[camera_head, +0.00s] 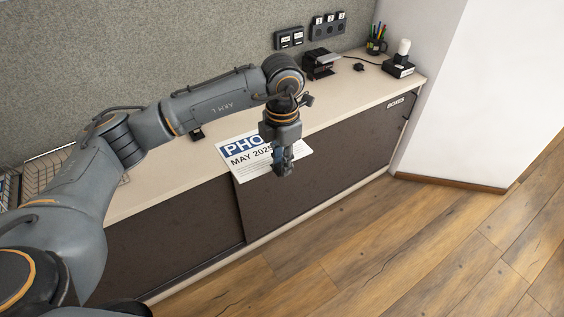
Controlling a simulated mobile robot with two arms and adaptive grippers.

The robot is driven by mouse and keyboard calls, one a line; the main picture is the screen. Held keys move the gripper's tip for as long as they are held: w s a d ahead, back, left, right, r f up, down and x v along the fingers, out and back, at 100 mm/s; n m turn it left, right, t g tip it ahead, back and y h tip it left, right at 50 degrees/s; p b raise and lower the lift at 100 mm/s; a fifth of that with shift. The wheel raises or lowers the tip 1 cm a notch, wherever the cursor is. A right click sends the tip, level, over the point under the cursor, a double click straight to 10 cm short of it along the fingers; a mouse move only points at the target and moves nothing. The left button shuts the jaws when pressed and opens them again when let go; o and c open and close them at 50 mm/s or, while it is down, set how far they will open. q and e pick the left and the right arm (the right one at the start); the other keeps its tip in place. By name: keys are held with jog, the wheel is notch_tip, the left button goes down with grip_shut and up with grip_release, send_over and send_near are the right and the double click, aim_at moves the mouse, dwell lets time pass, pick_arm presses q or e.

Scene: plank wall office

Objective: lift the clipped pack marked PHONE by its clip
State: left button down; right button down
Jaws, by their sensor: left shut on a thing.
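The clipped pack (238,153) is a white sheet with a blue band, on which "PHO" and "MAY 2025" can be read. The rest of the band's lettering is hidden behind my left gripper (283,168). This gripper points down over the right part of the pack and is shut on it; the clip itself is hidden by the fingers. The pack's lower edge overlaps the front edge of the cabinet top in the picture. I cannot tell whether the pack rests on the top or hangs just above it. My right gripper is not in view.
The long cabinet top (342,103) is clear to the right of the pack. Further along stand a black desk device (320,64), a pen cup (377,42) and a black box (398,67). A wire basket (42,174) is at the left. A grey panel stands behind.

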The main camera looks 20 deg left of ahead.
pick_arm(q)
jog(key=shift+r+p, duration=1.9)
jog(key=shift+r, duration=1.8)
